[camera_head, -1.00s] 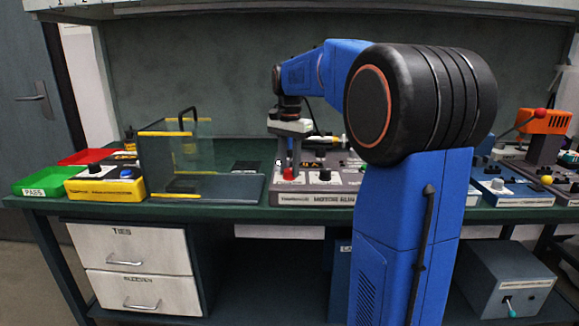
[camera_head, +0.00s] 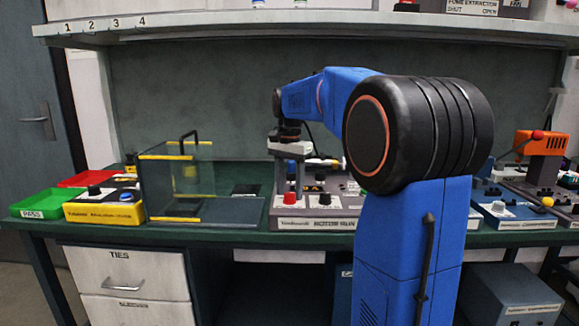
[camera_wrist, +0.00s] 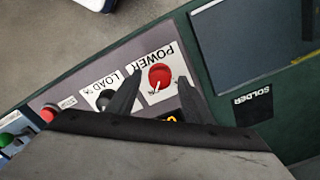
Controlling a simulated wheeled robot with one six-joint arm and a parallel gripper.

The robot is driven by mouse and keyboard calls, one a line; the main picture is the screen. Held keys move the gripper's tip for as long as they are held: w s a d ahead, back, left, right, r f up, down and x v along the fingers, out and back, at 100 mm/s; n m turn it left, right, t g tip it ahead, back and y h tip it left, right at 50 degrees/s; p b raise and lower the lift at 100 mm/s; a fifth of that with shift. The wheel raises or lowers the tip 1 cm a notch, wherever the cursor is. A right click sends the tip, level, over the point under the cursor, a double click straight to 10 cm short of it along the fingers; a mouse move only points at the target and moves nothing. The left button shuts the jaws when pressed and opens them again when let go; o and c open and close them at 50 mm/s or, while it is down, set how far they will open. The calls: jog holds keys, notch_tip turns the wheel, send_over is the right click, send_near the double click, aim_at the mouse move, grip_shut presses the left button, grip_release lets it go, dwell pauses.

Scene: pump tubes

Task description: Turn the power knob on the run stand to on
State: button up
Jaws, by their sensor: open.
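The run stand (camera_head: 338,224) is a grey unit with a sloped face and a "MOTOR RUN" label, on the bench right of the clear-walled box. Its red power knob (camera_head: 289,197) sits on a white plate at the stand's left end. In the wrist view the red knob (camera_wrist: 159,77) is beside the word POWER; its setting is too small to read surely. My gripper (camera_wrist: 161,76) is open, its two dark fingers on either side of the knob, apart from it as far as I see. In the head view my gripper (camera_head: 290,184) points down just above the knob.
A dark LOAD knob (camera_wrist: 104,99) is close beside one finger. The clear-walled box (camera_head: 210,212) with yellow edges stands left of the stand. A yellow unit (camera_head: 103,211) and green tray (camera_head: 42,203) are farther left. A blue unit (camera_head: 515,213) is at right.

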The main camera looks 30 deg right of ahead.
aim_at(289, 193)
notch_tip(289, 193, up, 17)
dwell(0.5)
jog(key=shift+f, duration=0.15)
jog(key=s+a+f+n+t, duration=0.1)
jog(key=s+a+f+n, duration=0.2)
jog(key=s+a+f, duration=0.3)
jog(key=s+a+f+n+t, duration=0.1)
jog(key=s+a+f+n, duration=0.35)
jog(key=s, duration=0.45)
jog(key=s+a+f+n+t, duration=0.1)
jog(key=s+a+f+n, duration=0.1)
jog(key=s+f, duration=0.5)
jog(key=s+a+f+n+t, duration=0.1)
jog(key=s+a+f+n, duration=0.2)
jog(key=s+f, duration=0.5)
notch_tip(289, 193, down, 6)
jog(key=shift+a+f+n+t, duration=0.15)
jog(key=shift+n+t, duration=0.25)
jog(key=shift+n, duration=0.25)
